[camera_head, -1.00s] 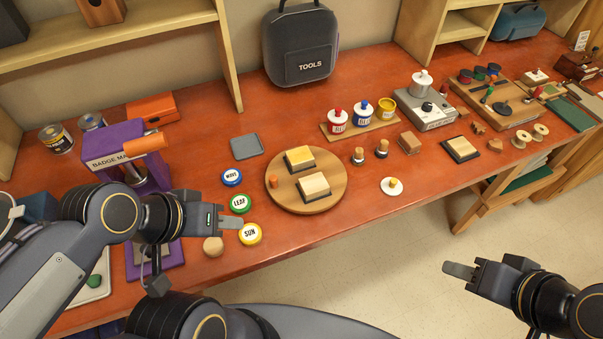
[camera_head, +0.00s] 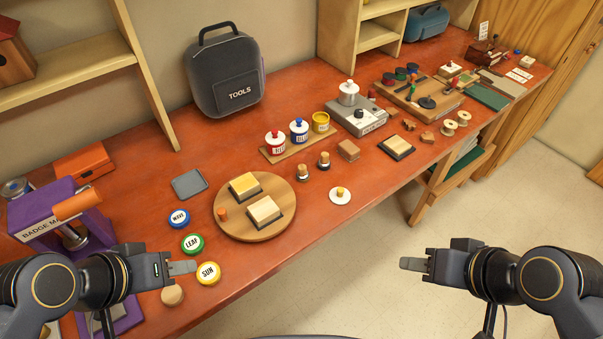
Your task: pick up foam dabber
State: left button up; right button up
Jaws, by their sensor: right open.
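The white disc with a small yellow-tan knob (camera_head: 340,195), near the table's front edge, may be the foam dabber; I cannot be sure. Two small wooden pieces with dark parts, one (camera_head: 303,172) and another (camera_head: 323,160), stand just behind it and could also be dabbers. My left gripper (camera_head: 182,267) is over the left part of the table, by the green and yellow badges, with its fingers seen edge-on. My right gripper (camera_head: 415,264) is open and empty, in front of the table over the floor, to the right of and nearer than the disc.
A round wooden board (camera_head: 228,222) with two pads and an orange peg lies left of the disc. Ink pots stand on a wooden strip (camera_head: 287,151) behind. A black-edged pad (camera_head: 397,147) lies to the right. A purple badge maker (camera_head: 60,215) stands at far left.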

aim_at(303, 175)
jog(key=u, duration=0.6)
jog(key=l+u, duration=0.25)
jog(key=u, duration=0.2)
jog(key=l+u, duration=0.25)
jog(key=u, duration=0.15)
jog(key=l+u, duration=0.2)
jog(key=u, duration=0.25)
jog(key=k+l+u, duration=0.15)
jog(key=u, duration=0.3)
jog(key=k+l+u, duration=0.15)
jog(key=l, duration=0.3)
jog(key=k+l+u, duration=0.15)
jog(key=l, duration=0.3)
jog(key=k+l+u, duration=0.2)
jog(key=k+l, duration=0.1)
jog(key=l, duration=0.1)
